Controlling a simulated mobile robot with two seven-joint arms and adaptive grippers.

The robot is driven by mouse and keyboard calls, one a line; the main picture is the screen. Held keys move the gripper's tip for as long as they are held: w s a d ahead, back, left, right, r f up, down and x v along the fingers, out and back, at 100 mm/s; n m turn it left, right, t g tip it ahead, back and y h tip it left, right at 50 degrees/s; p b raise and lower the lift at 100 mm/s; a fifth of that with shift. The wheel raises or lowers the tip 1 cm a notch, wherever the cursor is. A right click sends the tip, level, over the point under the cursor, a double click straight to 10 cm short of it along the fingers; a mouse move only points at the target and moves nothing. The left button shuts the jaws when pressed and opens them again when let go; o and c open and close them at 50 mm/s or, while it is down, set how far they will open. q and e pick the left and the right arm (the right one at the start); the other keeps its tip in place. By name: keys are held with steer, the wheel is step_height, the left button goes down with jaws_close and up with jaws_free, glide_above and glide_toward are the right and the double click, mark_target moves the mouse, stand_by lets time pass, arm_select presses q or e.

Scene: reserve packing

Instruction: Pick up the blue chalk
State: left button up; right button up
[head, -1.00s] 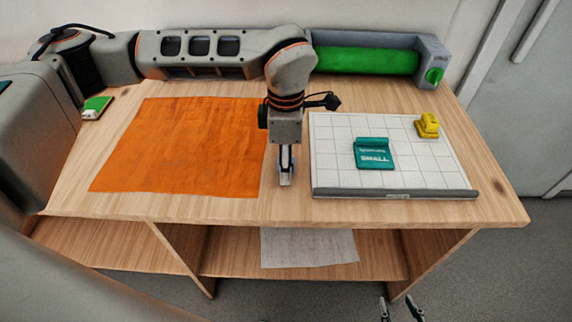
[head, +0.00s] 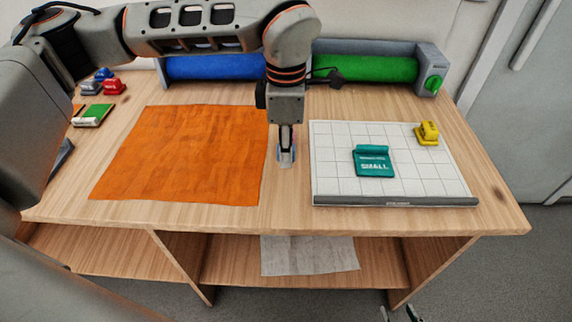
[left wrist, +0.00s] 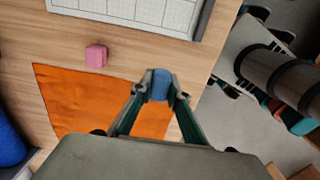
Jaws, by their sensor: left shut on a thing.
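The blue chalk (left wrist: 160,86) is a short blue block between the fingertips of my left gripper (left wrist: 161,88) in the left wrist view. The gripper is shut on it and holds it above the table. In the head view, my left gripper (head: 286,158) hangs over the wood strip between the orange sheet and the white gridded board. The fingers hide most of the chalk there, with blue showing at their edges. My right gripper (head: 400,315) shows only its fingertips at the bottom edge, apart and empty, in front of the table.
An orange sheet (head: 180,155) lies left, a gridded board (head: 420,175) right, with a teal block (head: 373,161) and yellow stamp (head: 428,133). A pink block (left wrist: 96,56) lies on the table. Blue (head: 215,67) and green (head: 365,69) rolls stand behind. A grey sheet (head: 308,262) lies below.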

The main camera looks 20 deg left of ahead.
arm_select(q)
step_height(320, 180, up, 14)
steer(key=shift+f, duration=0.15)
steer(key=shift+f, duration=0.1)
stand_by(0.4)
